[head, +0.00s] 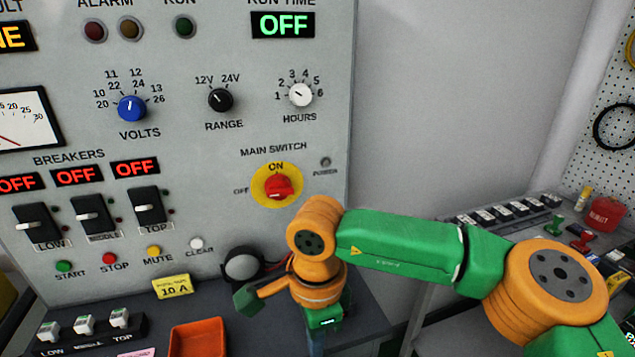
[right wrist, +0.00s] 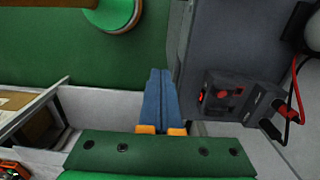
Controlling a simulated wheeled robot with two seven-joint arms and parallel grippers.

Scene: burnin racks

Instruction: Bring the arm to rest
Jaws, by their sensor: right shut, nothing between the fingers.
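My right arm (head: 400,245), green and orange, reaches in from the right in the head view and bends down in front of the control panel (head: 225,150). Its wrist is below and right of the red main switch (head: 278,187), apart from it as far as I can see. In the head view the fingers are mostly hidden under the wrist. In the right wrist view the right gripper (right wrist: 160,128) shows two blue fingers pressed together, with nothing between them. My left gripper is in neither view.
An orange tray (head: 198,340) and a block of three white switches (head: 85,325) are on the bench. A round grey part (head: 243,264) with a red wire stands behind my wrist. A dark device with red parts (right wrist: 225,95) is right of the fingers. A side bench holds small parts.

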